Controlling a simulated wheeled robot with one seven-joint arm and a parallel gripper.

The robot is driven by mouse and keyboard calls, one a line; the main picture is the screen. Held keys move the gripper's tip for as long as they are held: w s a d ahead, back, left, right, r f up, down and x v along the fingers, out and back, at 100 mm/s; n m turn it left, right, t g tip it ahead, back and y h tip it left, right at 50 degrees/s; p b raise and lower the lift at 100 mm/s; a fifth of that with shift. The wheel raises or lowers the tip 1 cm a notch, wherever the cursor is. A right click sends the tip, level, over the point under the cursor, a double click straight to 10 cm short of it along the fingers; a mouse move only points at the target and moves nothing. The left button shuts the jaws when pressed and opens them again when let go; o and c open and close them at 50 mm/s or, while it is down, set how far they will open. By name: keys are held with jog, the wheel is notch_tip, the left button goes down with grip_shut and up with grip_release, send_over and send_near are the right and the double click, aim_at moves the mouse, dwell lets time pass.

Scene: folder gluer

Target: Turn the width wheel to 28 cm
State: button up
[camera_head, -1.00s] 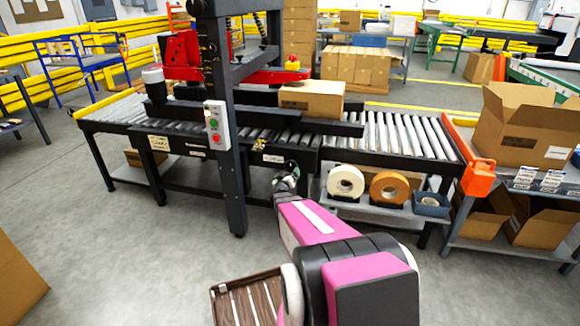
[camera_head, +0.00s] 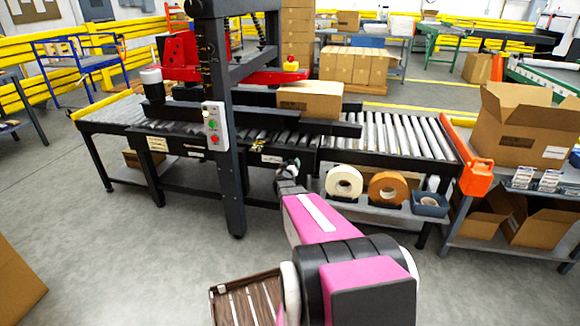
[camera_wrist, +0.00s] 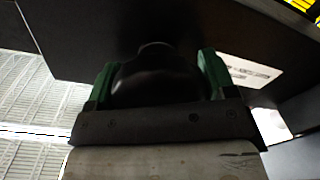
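The width wheel seems to be the black rounded part (camera_wrist: 155,80) in the wrist view, with a small bump at its top. It lies between the two green fingers of my gripper (camera_wrist: 157,75). The fingers stand well apart, one on each side of it, and the dark part nearly fills the gap. I cannot tell if both fingers press on it. In the head view my gripper (camera_head: 288,168) is at the front of the folder gluer (camera_head: 232,150), below its roller bed edge. The wheel's scale is not readable in either view.
A control box with buttons (camera_head: 215,127) hangs on the dark upright, left of my gripper. Tape rolls (camera_head: 344,183) sit on a low shelf to the right. A carton (camera_head: 310,100) lies on the rollers.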

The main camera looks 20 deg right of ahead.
jog(key=c, duration=0.4)
jog(key=shift+o, duration=0.2)
jog(key=shift+m, duration=0.4)
jog(key=m, duration=0.3)
jog(key=shift+m, duration=0.4)
jog(key=m, duration=0.3)
jog(key=shift+s+d+m, duration=0.1)
jog(key=shift+m, duration=0.3)
jog(key=m, duration=0.4)
jog(key=shift+s+d+m+h, duration=0.1)
jog(key=shift+m+h, duration=0.2)
jog(key=shift+m, duration=2.6)
